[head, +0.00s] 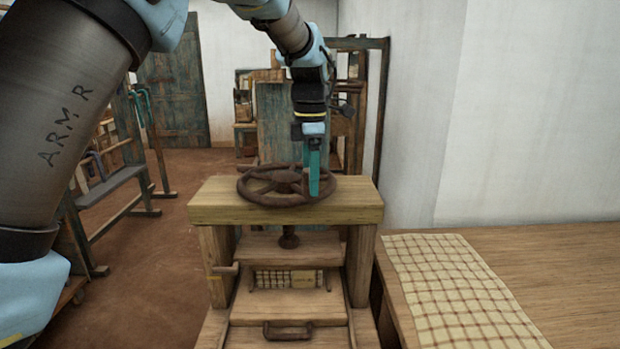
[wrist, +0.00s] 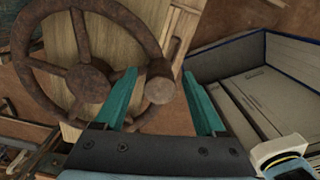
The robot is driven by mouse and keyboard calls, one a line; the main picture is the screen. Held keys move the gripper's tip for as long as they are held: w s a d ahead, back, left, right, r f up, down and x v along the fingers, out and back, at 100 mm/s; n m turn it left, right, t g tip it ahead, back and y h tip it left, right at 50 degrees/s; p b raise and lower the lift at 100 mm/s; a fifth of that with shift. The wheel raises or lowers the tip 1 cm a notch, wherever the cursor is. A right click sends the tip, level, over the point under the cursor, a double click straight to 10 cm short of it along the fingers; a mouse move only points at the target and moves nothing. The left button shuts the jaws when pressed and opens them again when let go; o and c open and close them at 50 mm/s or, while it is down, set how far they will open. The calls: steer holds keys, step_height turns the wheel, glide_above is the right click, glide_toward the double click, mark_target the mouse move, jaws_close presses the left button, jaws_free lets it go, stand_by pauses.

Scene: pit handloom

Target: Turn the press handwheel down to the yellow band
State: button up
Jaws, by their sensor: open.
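The brown, rusty press handwheel (head: 262,197) lies flat on top of the wooden press (head: 230,213). In the wrist view the handwheel (wrist: 78,88) fills the left side, and its round handle knob (wrist: 159,91) shows between my fingers. My gripper (head: 314,192) points down at the right part of the rim. Its teal fingers (wrist: 160,74) are open on either side of the knob; I cannot tell whether they touch it. A small yellow band (head: 214,277) shows on the left post. A wooden pointer (head: 226,269) on the pressing board (head: 288,247) sits slightly above the band.
A checked cloth (head: 455,285) lies on the wooden table (head: 560,270) to the right. A checked piece (head: 290,279) lies under the pressing board, above a handled drawer (head: 289,331). A wooden frame (head: 115,180) stands left. Open floor (head: 160,245) lies between.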

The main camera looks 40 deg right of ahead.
steer(key=shift+f, duration=0.75)
jaws_close()
stand_by(0.9)
